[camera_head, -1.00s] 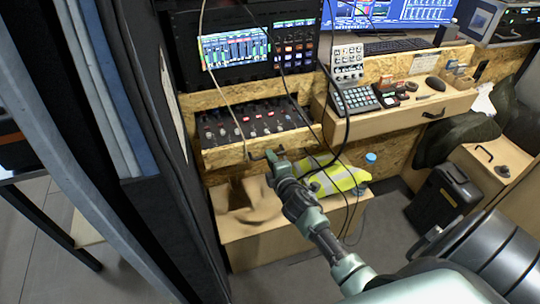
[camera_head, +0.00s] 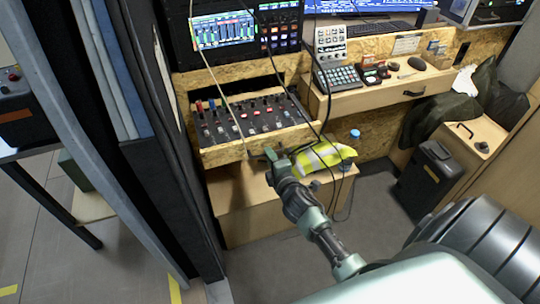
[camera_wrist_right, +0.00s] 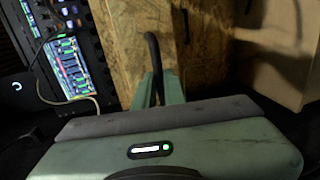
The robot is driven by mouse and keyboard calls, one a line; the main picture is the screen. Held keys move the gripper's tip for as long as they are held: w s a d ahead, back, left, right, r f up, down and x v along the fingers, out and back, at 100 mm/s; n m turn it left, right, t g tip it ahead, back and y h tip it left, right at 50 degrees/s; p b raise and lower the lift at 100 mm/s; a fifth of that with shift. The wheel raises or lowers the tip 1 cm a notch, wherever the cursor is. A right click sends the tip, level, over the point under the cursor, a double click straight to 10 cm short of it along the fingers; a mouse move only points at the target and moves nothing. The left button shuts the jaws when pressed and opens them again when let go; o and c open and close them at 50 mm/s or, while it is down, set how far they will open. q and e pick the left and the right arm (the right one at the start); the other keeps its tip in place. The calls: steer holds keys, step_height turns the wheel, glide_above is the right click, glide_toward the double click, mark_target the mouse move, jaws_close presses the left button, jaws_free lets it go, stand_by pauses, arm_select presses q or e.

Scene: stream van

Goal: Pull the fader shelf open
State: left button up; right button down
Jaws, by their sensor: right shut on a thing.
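The fader shelf (camera_head: 240,150) is a chipboard drawer with rows of faders and red knobs on top. It stands out from the rack under the left screen, with its fader panel (camera_head: 245,122) widely exposed. My right gripper (camera_head: 270,158) is at the middle of the shelf's front. In the right wrist view, its two fingers (camera_wrist_right: 158,90) are closed around the black handle (camera_wrist_right: 152,52), which stands out from the chipboard front. The exact contact is partly hidden by the fingers. My left gripper is not in view.
A wooden box (camera_head: 235,205) stands below the shelf, with a yellow hi-vis vest (camera_head: 323,157) beside the gripper. Dark cables hang close to the right. A closed drawer (camera_head: 390,95) is at right. Open floor lies in front.

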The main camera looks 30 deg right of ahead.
steer(key=c, duration=1.5)
jaws_free()
steer(key=shift+w, duration=0.1)
steer(key=v, duration=0.8)
